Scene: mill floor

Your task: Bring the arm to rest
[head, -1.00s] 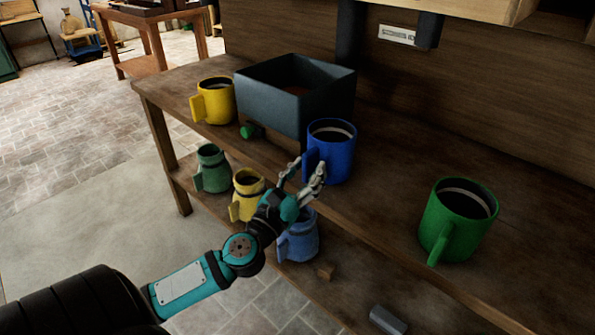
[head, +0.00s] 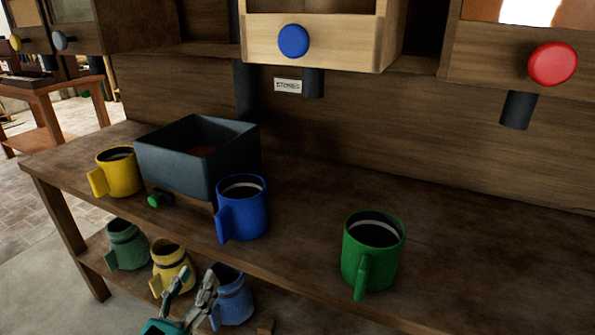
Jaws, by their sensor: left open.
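My left gripper (head: 190,294) is at the bottom of the head view, open and empty. Its fingers show in front of the lower shelf, close in the picture to a small yellow mug (head: 172,265) and a light blue mug (head: 233,299). I cannot tell whether it touches either. Most of the left arm is below the frame. My right gripper is not in view.
On the bench (head: 300,255) stand a yellow mug (head: 122,175), a blue mug (head: 243,208), a green mug (head: 372,252) and a dark open box (head: 172,168). A small green mug (head: 126,246) is on the lower shelf. Wooden cabinets with a blue knob (head: 293,41) and red knob (head: 553,64) hang above.

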